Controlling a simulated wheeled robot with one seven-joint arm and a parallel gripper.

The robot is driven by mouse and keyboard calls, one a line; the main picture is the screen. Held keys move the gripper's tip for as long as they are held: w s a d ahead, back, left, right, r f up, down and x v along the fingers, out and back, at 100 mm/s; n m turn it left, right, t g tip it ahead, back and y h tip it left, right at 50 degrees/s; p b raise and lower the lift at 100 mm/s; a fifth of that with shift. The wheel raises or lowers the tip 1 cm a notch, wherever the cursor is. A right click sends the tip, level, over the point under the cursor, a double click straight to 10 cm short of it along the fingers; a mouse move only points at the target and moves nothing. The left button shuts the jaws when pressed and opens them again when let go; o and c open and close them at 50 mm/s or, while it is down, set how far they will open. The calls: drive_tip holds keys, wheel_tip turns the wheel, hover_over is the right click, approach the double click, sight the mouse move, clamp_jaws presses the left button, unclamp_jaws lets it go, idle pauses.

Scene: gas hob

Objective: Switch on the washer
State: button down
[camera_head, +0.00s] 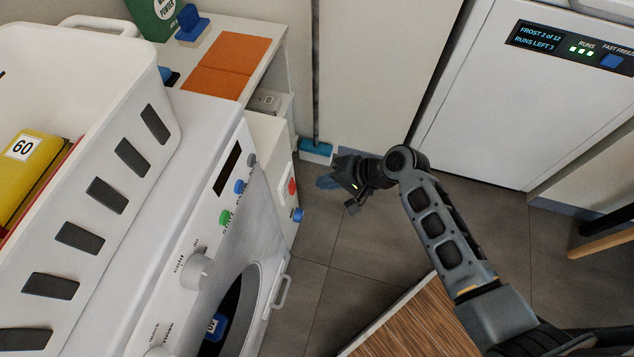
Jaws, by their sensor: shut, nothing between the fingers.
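The white washer (186,228) stands at the left, seen from above at a slant. Its front panel has a dark display (228,168), a blue button (239,187), a green button (225,217), a small grey knob (252,160) and a large grey dial (195,271) marked "cold". Below is a dark round door window (232,310) with a blue item behind it, and a white door handle (281,292). My gripper (341,184) is shut and empty, in the air to the right of the washer, apart from its panel.
A white basket (165,88) with a yellow item stands on the washer. A narrow white unit with a red button (292,187) and blue knob (298,215) is beside it. A freezer (530,100) stands at upper right; a wooden top (405,325) at the bottom. Tiled floor lies between.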

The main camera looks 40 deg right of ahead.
sight(293, 186)
drive_tip(key=s+d+t+b, duration=0.1)
drive_tip(key=s+d+b, duration=0.2)
drive_tip(key=s+b, duration=0.1)
drive_tip(key=shift+s+d+f+y+b, duration=0.15)
drive_tip(key=shift+s+d+y+b, duration=0.1)
drive_tip(key=shift+s+y+b, duration=0.25)
drive_tip(key=w+r+b+x, duration=0.1)
drive_tip(key=b+x, duration=0.2)
drive_tip(key=x, duration=1)
drive_tip(key=shift+w+a, duration=0.2)
drive_tip(key=shift+a, duration=0.15)
drive_tip(key=shift+r, duration=0.1)
drive_tip(key=shift+b, duration=0.3)
